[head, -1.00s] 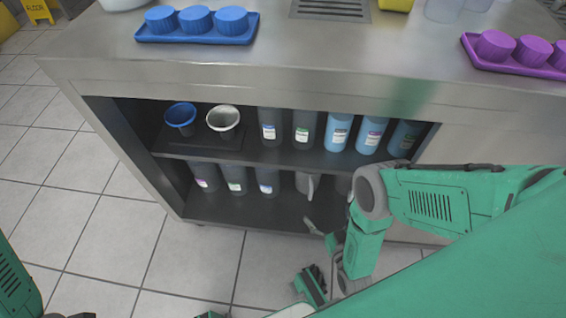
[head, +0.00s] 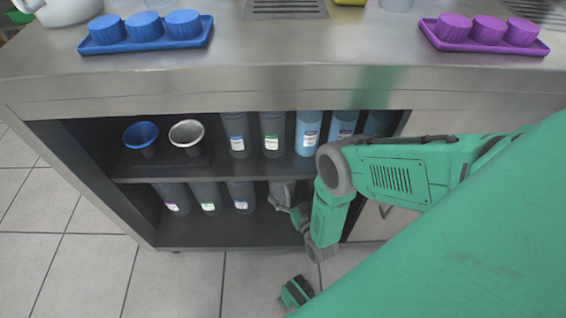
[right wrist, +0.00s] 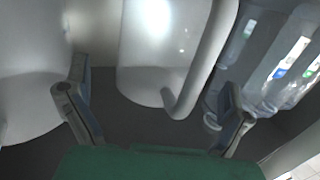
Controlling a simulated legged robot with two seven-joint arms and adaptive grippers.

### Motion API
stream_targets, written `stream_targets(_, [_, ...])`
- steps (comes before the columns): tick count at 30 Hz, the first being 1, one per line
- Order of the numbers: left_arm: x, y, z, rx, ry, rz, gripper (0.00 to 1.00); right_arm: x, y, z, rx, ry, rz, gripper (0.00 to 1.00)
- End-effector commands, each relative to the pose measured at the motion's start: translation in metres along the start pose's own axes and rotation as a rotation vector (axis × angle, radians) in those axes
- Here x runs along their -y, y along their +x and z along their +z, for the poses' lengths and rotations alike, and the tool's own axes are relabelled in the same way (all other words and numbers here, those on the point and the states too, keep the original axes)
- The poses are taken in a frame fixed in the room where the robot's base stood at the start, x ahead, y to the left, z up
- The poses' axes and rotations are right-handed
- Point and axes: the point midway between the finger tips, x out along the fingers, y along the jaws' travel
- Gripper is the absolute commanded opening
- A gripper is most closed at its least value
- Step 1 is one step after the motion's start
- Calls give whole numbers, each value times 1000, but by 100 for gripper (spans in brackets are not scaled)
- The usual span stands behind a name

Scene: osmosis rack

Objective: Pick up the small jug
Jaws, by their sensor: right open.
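A pale, translucent jug (right wrist: 160,50) with a curved handle (right wrist: 207,55) stands on the dark lower shelf in the right wrist view. In the head view this jug (head: 281,190) is partly covered by my right gripper (head: 288,208). In the right wrist view my right gripper (right wrist: 155,85) is open, its fingers on either side of the jug's lower part and handle, with nothing held. I cannot tell whether either finger touches it. A wider jug (right wrist: 30,80) stands left of it, partly cut off.
Several bottles (head: 240,195) stand left on the lower shelf, and clear labelled bottles (right wrist: 285,65) stand right in the right wrist view. The upper shelf (head: 225,170) lies above my right gripper. The counter carries a blue tray (head: 150,41) and a purple tray (head: 490,46).

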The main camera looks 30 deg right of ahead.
Motion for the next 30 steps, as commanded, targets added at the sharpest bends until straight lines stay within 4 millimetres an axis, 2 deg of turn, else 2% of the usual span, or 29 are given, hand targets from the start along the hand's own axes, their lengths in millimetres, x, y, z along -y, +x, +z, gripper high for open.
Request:
stream_targets(1, [0,7,0,0,-1,0,0,0,10,1,-2,1,1,100])
stream_targets(4, [0,12,1,1,-1,0,0,-1,23,2,-1,3,0,100])
stream_targets(11, [0,11,1,0,-1,0,0,-1,27,1,1,4,0,100])
stream_targets(12, [0,11,1,0,0,0,0,-1,27,0,0,3,0,96])
stream_targets(16, [0,11,1,0,0,0,0,-1,27,0,1,2,0,51])
stream_targets(17, [0,11,1,0,0,0,0,-1,27,0,1,2,0,45])
stream_targets(30, [0,9,1,0,-1,0,0,-1,30,-4,-1,2,0,45])
